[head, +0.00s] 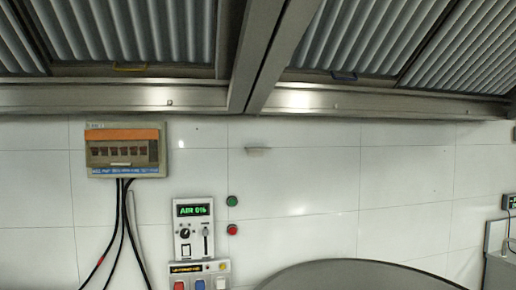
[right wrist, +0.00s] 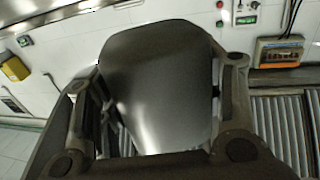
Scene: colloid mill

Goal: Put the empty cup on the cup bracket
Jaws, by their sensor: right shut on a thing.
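My right gripper (right wrist: 160,72) shows in the right wrist view with a finger on each side of a smooth dark grey body, which I take to be the empty cup (right wrist: 155,95). The gripper is shut on it. The cup's opening and its inside cannot be made out. In the head view a dark grey rounded shape (head: 360,275) rises from the bottom edge; I cannot tell whether it is the cup or something else. The cup bracket cannot be made out in either view. My left gripper is not in view.
A tiled white wall holds a fuse box (head: 123,150) with black cables, a control panel (head: 194,228) with a green display, and green and red buttons (head: 232,215). A metal hood (head: 140,98) with slatted filters overhangs the top. A grey device (head: 498,262) stands at the right edge.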

